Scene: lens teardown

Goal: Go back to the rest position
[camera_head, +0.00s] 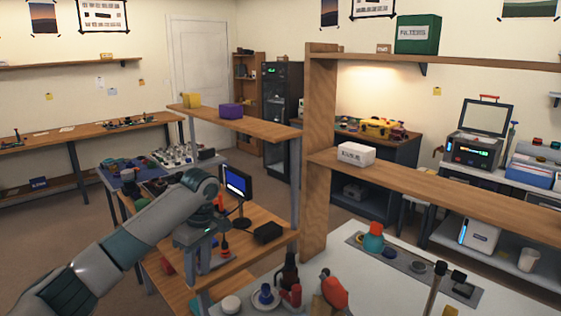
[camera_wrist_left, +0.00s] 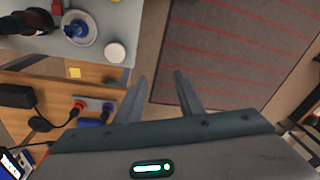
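My left arm (camera_head: 120,243) comes in from the lower left of the head view. Its gripper (camera_head: 204,279) points down beside the wooden bench with the small monitor. In the left wrist view the two fingers of the left gripper (camera_wrist_left: 160,84) stand apart with nothing between them, over the floor and bench edge. My right arm and gripper are in neither view.
A small monitor (camera_head: 237,183) and a black box (camera_head: 268,233) are on the bench near the left gripper. A white disc (camera_wrist_left: 115,52) and a blue part (camera_wrist_left: 78,28) lie on the pale table. A wooden post (camera_head: 318,150) stands right of the arm. Striped floor (camera_wrist_left: 228,55) lies open beyond.

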